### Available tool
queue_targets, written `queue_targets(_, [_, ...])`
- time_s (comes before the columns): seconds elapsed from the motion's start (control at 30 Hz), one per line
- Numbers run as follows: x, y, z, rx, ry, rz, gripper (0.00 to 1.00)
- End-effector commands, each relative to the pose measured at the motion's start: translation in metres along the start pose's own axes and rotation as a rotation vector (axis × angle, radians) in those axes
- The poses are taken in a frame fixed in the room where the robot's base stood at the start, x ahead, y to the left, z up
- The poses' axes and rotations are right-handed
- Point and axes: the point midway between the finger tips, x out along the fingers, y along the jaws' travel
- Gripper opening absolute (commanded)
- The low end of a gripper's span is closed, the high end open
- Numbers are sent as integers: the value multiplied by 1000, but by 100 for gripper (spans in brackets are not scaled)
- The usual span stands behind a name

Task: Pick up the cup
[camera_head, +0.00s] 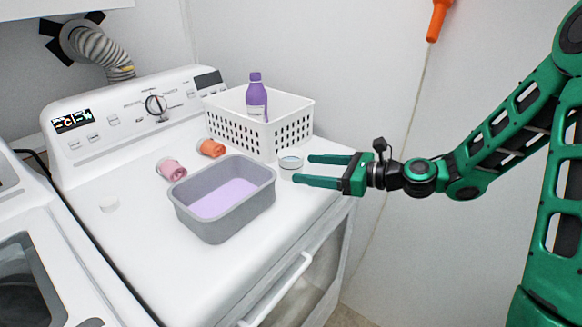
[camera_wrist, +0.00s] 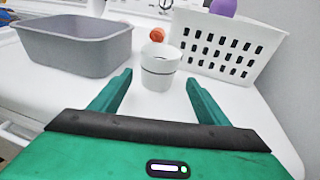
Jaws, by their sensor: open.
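A white cup (camera_head: 290,163) with a dark band stands upright on top of the white dryer, near its right edge. It also shows in the wrist view (camera_wrist: 160,68), centred just beyond my fingertips. My gripper (camera_head: 309,170) reaches in from the right, and in the wrist view (camera_wrist: 158,78) its two green fingers are spread with nothing between them. The cup sits ahead of the gap between the fingers; whether a finger touches it I cannot tell.
A grey tub (camera_head: 222,222) with purple contents stands left of the cup. A white basket (camera_head: 292,138) with a purple bottle (camera_head: 256,97) stands behind it. A pink cup (camera_head: 171,168) and an orange one (camera_head: 211,148) lie behind the tub.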

Motion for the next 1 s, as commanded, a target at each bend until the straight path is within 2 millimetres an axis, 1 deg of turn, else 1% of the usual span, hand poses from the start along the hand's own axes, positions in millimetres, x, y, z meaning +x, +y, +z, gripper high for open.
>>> queue_targets(0.03, [6,2,0,-1,0,4,69])
queue_targets(0.17, [13,3,0,-2,0,5,69])
queue_targets(0.23, [21,4,1,-2,0,8,69])
queue_targets(0.4, [45,6,1,-3,0,8,69])
queue_targets(0.5, [56,6,1,-2,0,8,69])
queue_targets(0.63, [63,5,1,-3,1,5,69])
queue_targets(0.83, [63,5,1,-3,1,5,69])
queue_targets(0.87, [63,5,1,-3,1,5,64])
queue_targets(0.9, [63,5,1,-3,1,5,55])
queue_targets(0.97, [63,5,1,-3,1,5,41])
queue_targets(1.0, [62,5,0,-2,1,5,31])
